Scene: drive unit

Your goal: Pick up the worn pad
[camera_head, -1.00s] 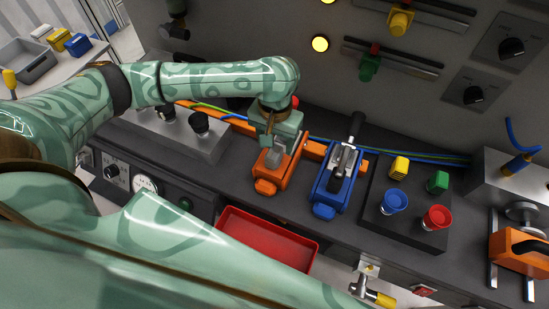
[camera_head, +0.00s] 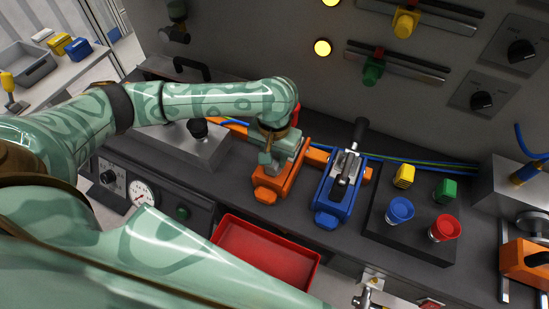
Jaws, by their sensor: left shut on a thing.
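My left gripper (camera_head: 268,158) points down over the orange clamp unit (camera_head: 273,189) on the dark bench. It is shut on a grey piece (camera_head: 287,161) at that unit, which I take to be the worn pad. The fingers and the wrist hide most of the piece, so I cannot tell whether it is clear of the unit. My right gripper is not in view.
A blue clamp unit (camera_head: 327,204) with a dark lever stands close to the right. An open, empty red tray (camera_head: 263,252) lies below the bench's front edge.

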